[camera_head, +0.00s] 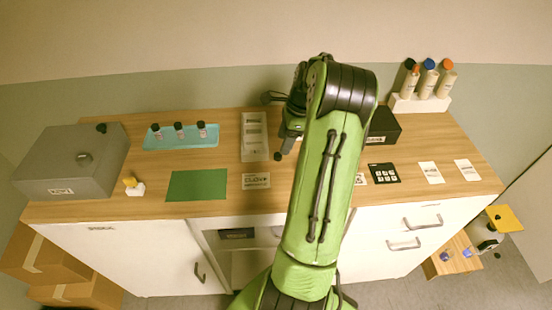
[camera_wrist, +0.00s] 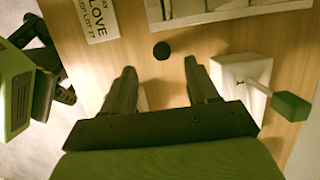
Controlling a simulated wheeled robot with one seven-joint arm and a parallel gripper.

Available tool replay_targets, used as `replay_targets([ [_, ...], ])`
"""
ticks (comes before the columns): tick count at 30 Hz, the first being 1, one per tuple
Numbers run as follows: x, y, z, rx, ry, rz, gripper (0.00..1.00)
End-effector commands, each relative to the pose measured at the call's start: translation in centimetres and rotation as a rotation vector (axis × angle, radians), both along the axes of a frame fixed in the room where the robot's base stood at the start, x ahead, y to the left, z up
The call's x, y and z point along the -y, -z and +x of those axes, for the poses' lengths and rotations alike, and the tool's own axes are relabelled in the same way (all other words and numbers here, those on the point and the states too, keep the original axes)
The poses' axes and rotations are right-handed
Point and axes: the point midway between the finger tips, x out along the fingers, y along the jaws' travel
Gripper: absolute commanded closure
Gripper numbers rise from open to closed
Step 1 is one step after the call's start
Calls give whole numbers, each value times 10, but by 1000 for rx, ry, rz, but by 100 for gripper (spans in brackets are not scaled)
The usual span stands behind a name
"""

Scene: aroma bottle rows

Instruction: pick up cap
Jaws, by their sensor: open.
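A small black round cap (camera_wrist: 161,50) lies on the wooden counter in the wrist view, just beyond my gripper and roughly centred between its fingers. In the head view the cap (camera_head: 278,156) is a dark dot right of the white divided tray. My gripper (camera_wrist: 160,70) is open, with its fingers apart and nothing between them. In the head view my gripper (camera_head: 289,142) is partly hidden by my green arm and is close to the cap.
The white divided tray (camera_head: 254,117) stands beside the cap. In the wrist view a white block (camera_wrist: 238,72) with a green-ended stick (camera_wrist: 290,105) is close to the right finger. A label card (camera_head: 256,181), green mat (camera_head: 196,185) and blue bottle tray (camera_head: 180,143) are to the left.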

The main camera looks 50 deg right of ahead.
Motion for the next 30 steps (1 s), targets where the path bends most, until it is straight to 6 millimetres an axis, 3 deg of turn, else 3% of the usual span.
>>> replay_targets([
  [9,-8,49,13,-1,-1,1,41],
  [17,-8,55,14,0,0,-1,41],
  [29,-8,54,14,0,0,-1,99],
  [30,-8,54,14,0,0,-1,100],
])
